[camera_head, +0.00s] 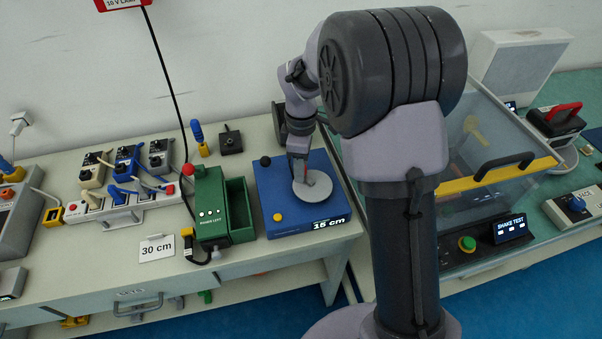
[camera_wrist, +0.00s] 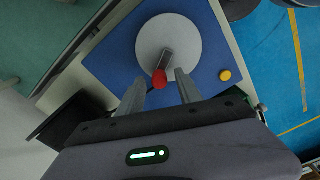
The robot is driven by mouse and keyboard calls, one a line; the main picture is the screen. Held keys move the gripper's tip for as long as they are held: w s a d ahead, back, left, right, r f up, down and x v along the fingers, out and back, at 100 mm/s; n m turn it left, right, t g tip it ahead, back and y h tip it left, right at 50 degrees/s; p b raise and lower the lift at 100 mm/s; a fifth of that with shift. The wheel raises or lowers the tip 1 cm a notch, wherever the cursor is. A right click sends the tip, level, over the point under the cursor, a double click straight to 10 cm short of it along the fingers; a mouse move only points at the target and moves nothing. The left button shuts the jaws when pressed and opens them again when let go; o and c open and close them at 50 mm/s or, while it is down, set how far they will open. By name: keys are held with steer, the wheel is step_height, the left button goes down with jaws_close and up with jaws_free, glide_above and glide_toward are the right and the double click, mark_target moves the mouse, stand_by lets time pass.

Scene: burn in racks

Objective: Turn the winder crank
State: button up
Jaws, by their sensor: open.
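The winder (camera_head: 284,215) is a blue box with a round light grey disc (camera_head: 323,188) on top. Its front display reads "15 cm". In the wrist view the disc (camera_wrist: 168,48) carries a short crank arm with a red knob (camera_wrist: 159,78). My gripper (camera_wrist: 157,83) is open, its two fingers on either side of the red knob; I cannot tell whether they touch it. In the head view my gripper (camera_head: 302,175) is over the disc and partly hides the crank. A yellow button (camera_wrist: 225,75) sits on the box near one corner.
A green box (camera_head: 210,205) with an open bin stands just left of the winder. A "30 cm" card (camera_head: 157,248) lies on the bench. A power strip with several adapters (camera_head: 125,205) stands further left. A clear-lidded case (camera_head: 490,150) stands at right.

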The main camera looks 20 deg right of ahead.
steer(key=shift+f, duration=0.45)
jaws_close()
